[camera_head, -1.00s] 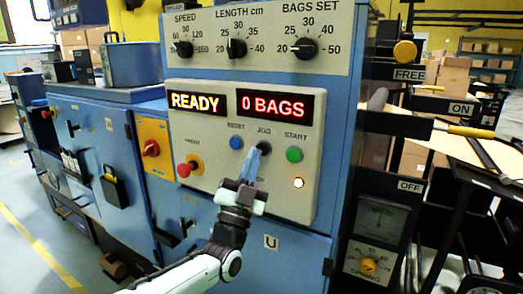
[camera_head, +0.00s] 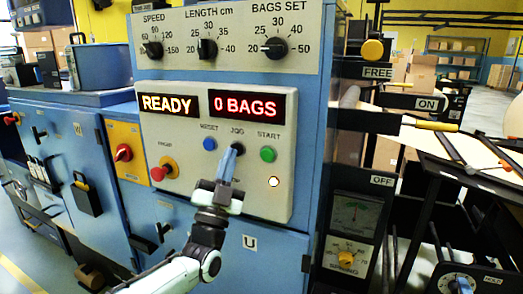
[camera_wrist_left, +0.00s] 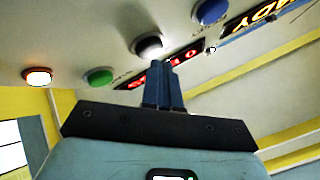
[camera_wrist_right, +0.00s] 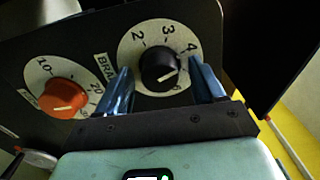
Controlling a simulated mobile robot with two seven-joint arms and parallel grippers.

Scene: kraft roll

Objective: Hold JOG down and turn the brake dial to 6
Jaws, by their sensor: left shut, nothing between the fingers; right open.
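The JOG button (camera_head: 237,148) is on the pale panel, between RESET and START. My left gripper (camera_head: 231,158) is shut and empty, its tips pointing up at JOG. In the left wrist view the tips (camera_wrist_left: 166,66) lie just below the dark JOG button (camera_wrist_left: 148,46); I cannot tell if they touch it. The black brake dial (camera_wrist_right: 160,66) shows in the right wrist view, its scale reading 2, 3, 4 and a partly hidden 6. My right gripper (camera_wrist_right: 161,78) is open, one finger on each side of the dial. The dial's white mark slants at its lower right; its exact reading is unclear.
The displays read READY (camera_head: 167,104) and 0 BAGS (camera_head: 246,106). The blue RESET button (camera_head: 210,144) and green START button (camera_head: 268,154) flank JOG. A red stop knob (camera_head: 160,172) is farther left. An orange dial (camera_wrist_right: 63,99) is left of the brake dial.

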